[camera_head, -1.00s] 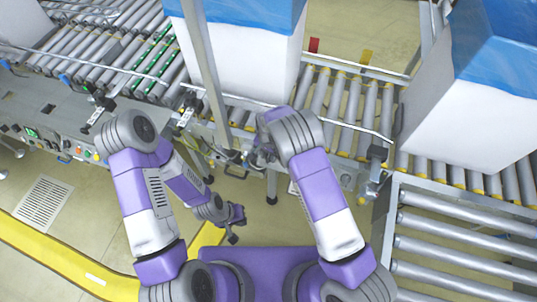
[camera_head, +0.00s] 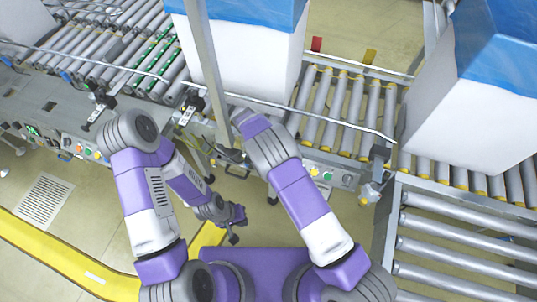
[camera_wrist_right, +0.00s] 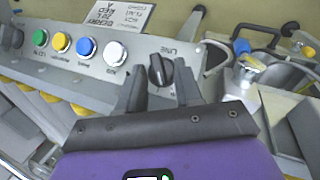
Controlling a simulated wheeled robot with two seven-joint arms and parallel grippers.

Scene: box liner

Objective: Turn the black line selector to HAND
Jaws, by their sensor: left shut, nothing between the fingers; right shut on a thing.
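The black line selector (camera_wrist_right: 160,71) is a dark rotary knob on a grey panel (camera_wrist_right: 120,85), beside an upside-down LINE label in the right wrist view. My right gripper (camera_wrist_right: 160,88) is around the knob, a finger at each side, shut on it. Its pointing direction and any HAND mark are not clear. In the head view the right gripper and the selector are hidden by my right arm. The panel's coloured buttons (camera_head: 328,176) show right of that arm. My left gripper (camera_head: 236,225) is shut and empty, low over the floor.
The right wrist view shows green (camera_wrist_right: 40,37), yellow (camera_wrist_right: 60,43), blue (camera_wrist_right: 86,48) and white (camera_wrist_right: 114,54) buttons beside the selector. A metal bracket (camera_wrist_right: 249,72) stands to its right. Roller conveyors with white boxes (camera_head: 245,65) lie behind; a grey post (camera_head: 205,70) rises nearby.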

